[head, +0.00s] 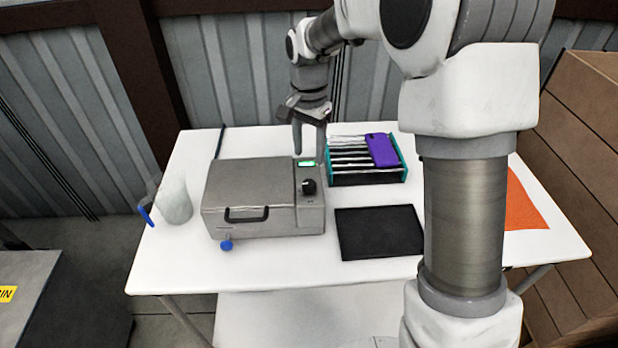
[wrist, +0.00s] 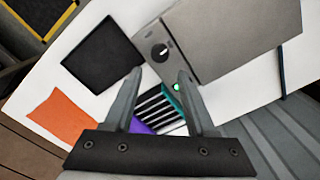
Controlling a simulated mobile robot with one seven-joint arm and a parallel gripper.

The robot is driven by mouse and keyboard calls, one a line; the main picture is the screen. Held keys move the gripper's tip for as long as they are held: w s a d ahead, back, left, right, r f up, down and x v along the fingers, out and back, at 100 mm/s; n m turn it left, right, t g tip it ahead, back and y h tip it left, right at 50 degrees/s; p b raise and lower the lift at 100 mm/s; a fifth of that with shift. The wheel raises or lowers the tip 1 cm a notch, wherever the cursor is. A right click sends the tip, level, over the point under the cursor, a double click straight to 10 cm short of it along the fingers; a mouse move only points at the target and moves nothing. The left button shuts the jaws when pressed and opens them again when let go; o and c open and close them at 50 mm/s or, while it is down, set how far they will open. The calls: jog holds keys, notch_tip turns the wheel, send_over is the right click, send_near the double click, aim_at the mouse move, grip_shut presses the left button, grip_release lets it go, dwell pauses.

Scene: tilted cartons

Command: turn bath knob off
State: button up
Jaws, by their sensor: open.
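The bath (head: 250,195) is a grey metal box with a lid and a black handle, standing on the white table. Its black knob (head: 308,186) sits on the control panel at the right side, below a small lit green display (head: 306,163). In the wrist view the knob (wrist: 159,50) shows a white pointer mark, and a green light (wrist: 177,87) glows near it. My gripper (head: 309,140) is open and empty, pointing down above the back right of the bath. In the wrist view the fingertips (wrist: 160,72) appear on either side below the knob, apart from it.
A teal-ended rack (head: 345,165) with a purple phone-like object (head: 381,150) stands right of the bath. A black mat (head: 378,232) lies in front of it. An orange sheet (head: 523,205) is at the right. A blue valve (head: 226,245) sticks out at the bath's front; a translucent vessel (head: 174,203) stands left.

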aim_at(309, 183)
notch_tip(309, 183, down, 10)
jog(key=shift+r, duration=0.25)
grip_shut()
dwell(0.3)
